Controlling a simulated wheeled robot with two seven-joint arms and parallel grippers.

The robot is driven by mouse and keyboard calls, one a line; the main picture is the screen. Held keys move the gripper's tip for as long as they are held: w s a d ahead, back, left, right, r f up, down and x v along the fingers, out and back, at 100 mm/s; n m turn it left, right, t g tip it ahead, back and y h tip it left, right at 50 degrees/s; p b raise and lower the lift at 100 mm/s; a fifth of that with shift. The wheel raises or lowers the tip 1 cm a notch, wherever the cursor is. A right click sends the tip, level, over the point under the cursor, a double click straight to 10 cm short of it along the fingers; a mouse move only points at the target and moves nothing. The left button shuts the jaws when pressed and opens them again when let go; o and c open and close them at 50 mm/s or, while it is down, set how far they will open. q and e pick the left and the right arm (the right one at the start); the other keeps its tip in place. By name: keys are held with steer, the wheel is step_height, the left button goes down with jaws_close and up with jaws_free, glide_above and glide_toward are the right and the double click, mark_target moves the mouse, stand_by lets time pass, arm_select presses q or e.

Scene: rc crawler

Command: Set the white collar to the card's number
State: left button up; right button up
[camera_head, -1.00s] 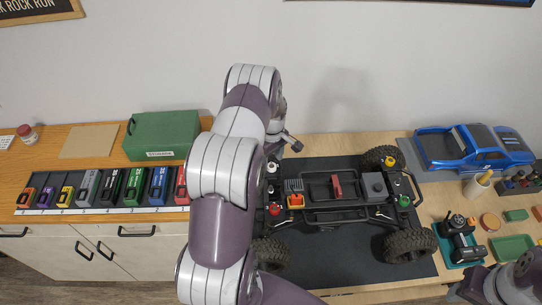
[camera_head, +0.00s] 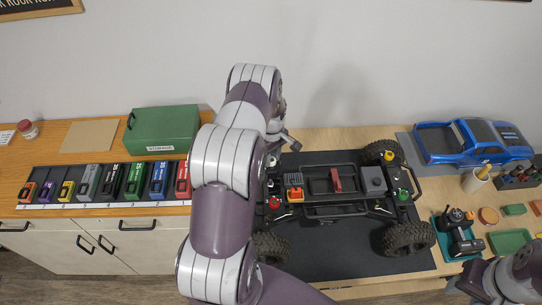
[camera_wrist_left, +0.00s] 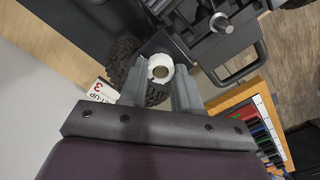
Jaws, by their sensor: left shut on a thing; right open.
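The white collar (camera_wrist_left: 160,66) is a short ring with a dark round centre, beside a black tyre in the left wrist view. My left gripper (camera_wrist_left: 159,76) is shut on it, one grey finger on each side. In the head view, the collar (camera_head: 271,161) shows small at the crawler's far left corner, next to my arm. A white card (camera_wrist_left: 102,91) with a red 3 and black letters ending in "UP" lies upside down beside the tyre. My right gripper (camera_head: 466,288) is only partly in view at the bottom right, apart from everything.
The crawler chassis (camera_head: 330,211) stands on a dark mat (camera_head: 340,262), with red (camera_head: 275,203), green (camera_head: 402,194) and yellow (camera_head: 388,156) collars. A blue truck body (camera_head: 470,143) is at right. A green storage box (camera_head: 163,130) and a row of coloured modules stand left.

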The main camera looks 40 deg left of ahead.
arm_select(q)
steer(key=shift+f+m+b, duration=0.2)
steer(key=shift+m+b, duration=0.8)
steer(key=shift+m, duration=0.2)
steer(key=m+b, duration=0.1)
steer(key=m, duration=0.1)
steer(key=shift+m, duration=0.4)
steer(key=m+b, duration=0.2)
steer(key=m, duration=0.1)
steer(key=shift+r, duration=0.1)
steer(key=shift+d+m+b, duration=0.1)
steer(key=shift+m+b, duration=0.3)
steer(key=shift+m, duration=1.2)
steer(key=shift+r, duration=0.1)
steer(key=o, duration=1.1)
steer(key=shift+c, duration=0.2)
